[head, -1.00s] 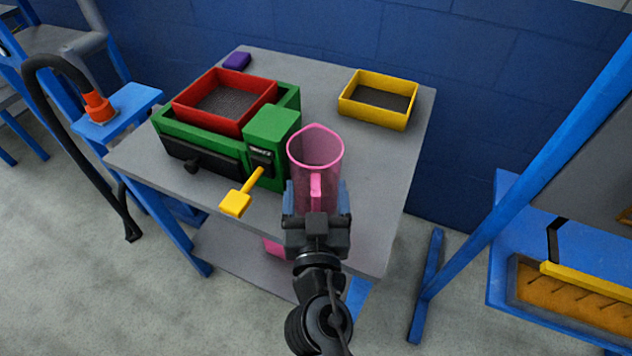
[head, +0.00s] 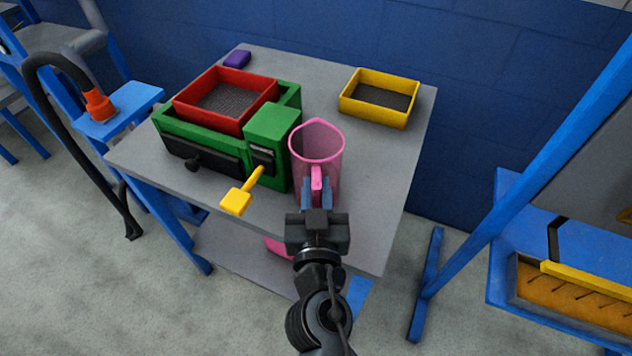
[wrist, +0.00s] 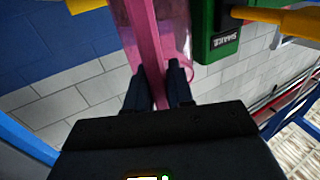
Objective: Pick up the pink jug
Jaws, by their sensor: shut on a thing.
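The pink jug (head: 318,145) is see-through and stands upright near the front right of the grey table, beside the green machine. Its handle (head: 316,178) faces me. My gripper (head: 317,192) is shut on the jug's handle, with one blue-grey finger on each side of it. In the wrist view the pink handle (wrist: 150,55) runs down between the two dark fingertips (wrist: 160,85), with the jug's body behind it. Whether the jug's base touches the table is hidden by my gripper.
The green machine (head: 272,125) with a red tray (head: 240,122) on top and a yellow lever (head: 237,200) is close on the jug's left. A yellow tray (head: 375,113) sits at the back right of the table (head: 335,75). The table is clear right of the jug.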

